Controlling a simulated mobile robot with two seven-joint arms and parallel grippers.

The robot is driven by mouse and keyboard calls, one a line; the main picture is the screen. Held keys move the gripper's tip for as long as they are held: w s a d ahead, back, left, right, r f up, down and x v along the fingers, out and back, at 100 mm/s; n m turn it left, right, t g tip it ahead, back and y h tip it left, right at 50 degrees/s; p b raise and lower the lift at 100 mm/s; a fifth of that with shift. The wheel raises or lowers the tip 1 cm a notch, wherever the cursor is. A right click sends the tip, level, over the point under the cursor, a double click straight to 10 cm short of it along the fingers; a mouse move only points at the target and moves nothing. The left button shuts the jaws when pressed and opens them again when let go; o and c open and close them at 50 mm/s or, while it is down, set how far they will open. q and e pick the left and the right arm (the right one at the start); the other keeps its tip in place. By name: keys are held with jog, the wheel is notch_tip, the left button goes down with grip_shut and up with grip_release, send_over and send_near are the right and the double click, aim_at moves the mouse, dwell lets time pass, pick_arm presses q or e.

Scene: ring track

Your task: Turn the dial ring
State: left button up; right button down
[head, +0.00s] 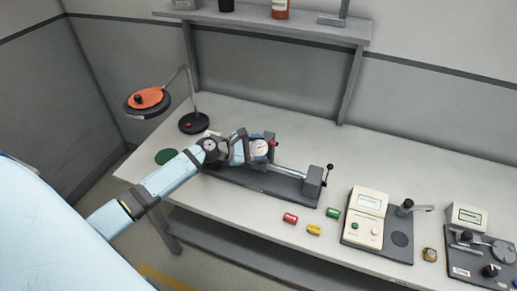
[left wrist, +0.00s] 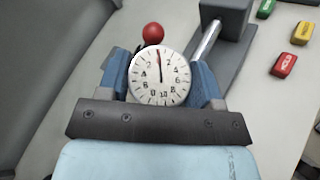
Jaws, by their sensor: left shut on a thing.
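The dial ring (left wrist: 160,76) is a round white dial with black numbers, a dark needle and a red mark near the top, both pointing up the left wrist picture. The blue fingers of my left gripper (left wrist: 163,78) stand on either side of the dial, shut on its ring. In the head view the dial (head: 260,148) shows partly behind my left gripper (head: 253,151), above the left part of a dark base (head: 250,183). A red ball knob (left wrist: 153,33) is just beyond the dial. My right gripper is in no view.
A metal rod (head: 292,174) runs from the dial to a grey block (head: 313,182). Red (head: 290,218), yellow (head: 314,230) and green (head: 333,213) pieces lie in front. A beige instrument (head: 366,215) stands to the right. A lamp (head: 148,101) stands behind left; a shelf (head: 300,27) hangs above.

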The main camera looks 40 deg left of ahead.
pick_arm(q)
jog(key=shift+m+g, duration=0.3)
jog(key=shift+m, duration=0.1)
jog(key=o, duration=0.9)
jog(key=b+v, duration=0.1)
jog(key=v, duration=1.2)
jog(key=shift+s+a+b, duration=0.25)
jog(key=shift+a+b, duration=0.1)
